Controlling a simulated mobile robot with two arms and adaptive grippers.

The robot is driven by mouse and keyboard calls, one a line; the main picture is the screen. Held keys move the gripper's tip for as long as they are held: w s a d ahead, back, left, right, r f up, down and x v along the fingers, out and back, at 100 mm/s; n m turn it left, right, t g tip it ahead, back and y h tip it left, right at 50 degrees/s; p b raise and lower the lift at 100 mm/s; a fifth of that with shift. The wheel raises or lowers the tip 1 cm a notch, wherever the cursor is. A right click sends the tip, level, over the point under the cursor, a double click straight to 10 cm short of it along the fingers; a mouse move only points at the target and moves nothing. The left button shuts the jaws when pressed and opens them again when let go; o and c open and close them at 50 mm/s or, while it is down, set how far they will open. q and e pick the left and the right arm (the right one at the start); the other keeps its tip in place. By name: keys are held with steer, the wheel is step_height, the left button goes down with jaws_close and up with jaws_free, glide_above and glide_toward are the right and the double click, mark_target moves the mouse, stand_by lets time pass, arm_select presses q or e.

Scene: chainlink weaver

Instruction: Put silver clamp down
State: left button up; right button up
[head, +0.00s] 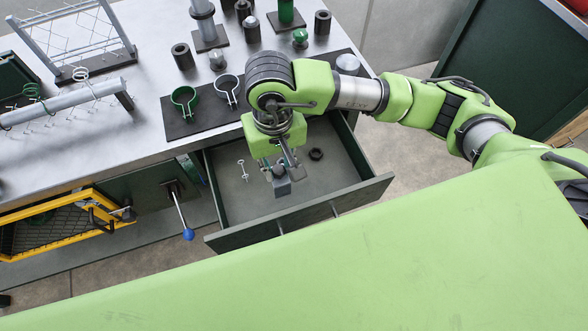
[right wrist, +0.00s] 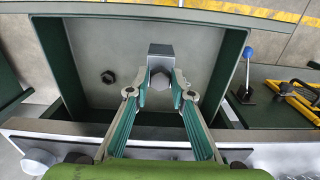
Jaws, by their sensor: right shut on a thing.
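My right gripper (head: 281,170) is over the open drawer and shut on a silver-grey metal piece (head: 282,188), which I take to be the silver clamp. In the right wrist view, the fingertips (right wrist: 160,92) press on both sides of the silver clamp (right wrist: 160,52), which shows a blocky top and a six-sided face. Whether it touches the drawer floor I cannot tell. The open drawer (head: 245,205) is grey inside with a dark green front. My left gripper is not in view.
A blue-knobbed lever (head: 188,234) and yellow basket (head: 40,230) are at left. The drawer floor has free room.

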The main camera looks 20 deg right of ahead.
steer(key=shift+w+d+f+p, duration=0.25)
steer(key=shift+d+f, duration=0.4)
steer(key=shift+f, duration=0.8)
steer(key=shift+w+d+f+p, duration=0.1)
steer(key=shift+d+f+p, duration=0.35)
steer(key=shift+f, duration=0.95)
steer(key=shift+w+d+f+p, duration=0.15)
steer(key=shift+d+f, duration=0.65)
steer(key=shift+f, duration=0.65)
steer(key=o, duration=1)
steer(key=shift+s+r, duration=0.1)
arm_select(q)
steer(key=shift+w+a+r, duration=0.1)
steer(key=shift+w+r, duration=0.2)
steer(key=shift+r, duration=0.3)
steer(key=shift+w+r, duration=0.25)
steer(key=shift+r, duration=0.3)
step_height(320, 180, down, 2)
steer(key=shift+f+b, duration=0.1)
steer(key=shift+b, duration=0.95)
arm_select(e)
step_height(320, 180, up, 12)
steer(key=shift+r, duration=0.15)
